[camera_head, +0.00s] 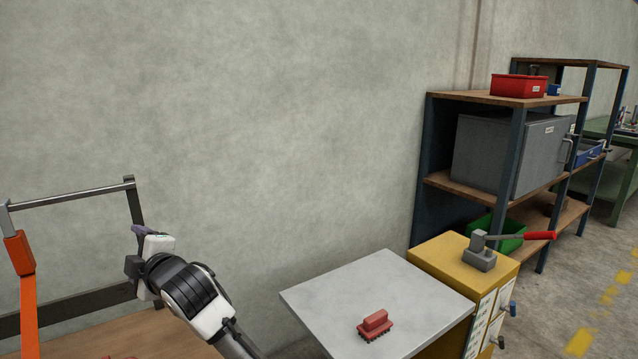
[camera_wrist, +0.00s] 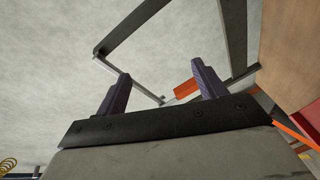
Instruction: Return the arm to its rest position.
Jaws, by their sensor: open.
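My gripper (camera_wrist: 162,95) shows in the wrist view with its two purple fingers spread apart and nothing between them. In the head view my gripper (camera_head: 140,231) is at the lower left, at the end of my white and black arm. It is in front of a metal frame (camera_head: 75,194) with a grey top bar and dark uprights, above a wooden bench top (camera_head: 140,335). The frame also shows behind the fingers in the wrist view (camera_wrist: 150,20). I cannot tell how far the fingers are from the frame.
A grey-topped table (camera_head: 345,285) with a red brush-like block (camera_head: 375,324) is right of my arm. A yellow cabinet (camera_head: 440,250) with a red-handled lever tool (camera_head: 482,254) and shelves (camera_head: 440,180) stand further right. The wall behind is bare.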

